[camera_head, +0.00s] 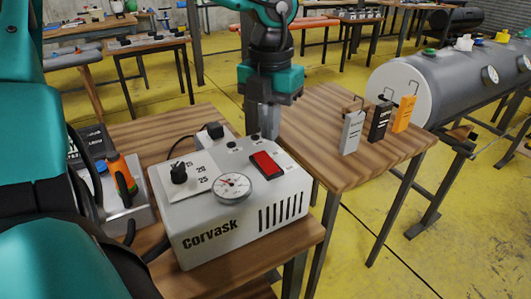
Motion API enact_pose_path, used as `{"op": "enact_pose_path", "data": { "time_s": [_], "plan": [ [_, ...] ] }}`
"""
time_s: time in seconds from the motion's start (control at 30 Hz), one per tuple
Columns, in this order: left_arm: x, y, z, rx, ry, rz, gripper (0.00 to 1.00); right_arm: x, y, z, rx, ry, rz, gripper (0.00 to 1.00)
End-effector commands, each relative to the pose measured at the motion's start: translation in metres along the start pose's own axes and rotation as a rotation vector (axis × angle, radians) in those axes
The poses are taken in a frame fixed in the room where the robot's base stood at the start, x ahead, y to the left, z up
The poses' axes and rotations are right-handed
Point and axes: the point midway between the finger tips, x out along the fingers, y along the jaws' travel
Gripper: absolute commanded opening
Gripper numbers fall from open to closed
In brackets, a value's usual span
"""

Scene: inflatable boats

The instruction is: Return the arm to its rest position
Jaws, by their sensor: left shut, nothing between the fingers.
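My left gripper (268,122) points straight down over the back of the white Corvask box, behind its red rocker switch. Its fingers are together with nothing between them. Whether the tips touch the box top cannot be told from this view. The white Corvask box (290,212) stands on a wooden table and has a round gauge (233,187), a black knob (179,173) and the red switch (267,165) on top. My teal and black left arm fills the left edge of the picture. My right gripper is not in view.
A second wooden table (310,125) holds a grey tag (352,133), a black tag (380,121) and an orange tag (404,114) with hooks. A grey cylinder (445,88) rests on a stand at right.

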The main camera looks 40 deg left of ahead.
Motion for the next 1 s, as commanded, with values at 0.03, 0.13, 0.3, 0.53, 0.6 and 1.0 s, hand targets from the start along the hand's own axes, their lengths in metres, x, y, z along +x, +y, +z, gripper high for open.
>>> {"op": "enact_pose_path", "data": {
  "time_s": [0.03,0.13,0.3,0.53,0.6,1.0],
  "plan": [
    [-0.005,0.000,0.000,0.000,0.000,0.000,0.00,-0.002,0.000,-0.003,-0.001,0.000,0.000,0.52],
    [-0.007,0.000,0.000,0.000,0.001,0.000,0.00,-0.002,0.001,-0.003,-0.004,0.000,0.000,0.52],
    [-0.006,0.000,0.000,0.000,0.000,0.000,0.00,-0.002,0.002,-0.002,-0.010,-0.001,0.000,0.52],
    [-0.006,0.000,0.000,0.000,0.000,0.000,0.00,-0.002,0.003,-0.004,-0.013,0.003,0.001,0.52],
    [-0.006,0.000,0.000,0.000,0.000,0.000,0.00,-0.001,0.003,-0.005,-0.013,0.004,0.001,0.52],
    [-0.077,0.000,0.000,0.000,0.000,0.000,0.00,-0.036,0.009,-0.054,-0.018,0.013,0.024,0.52]
  ]
}}
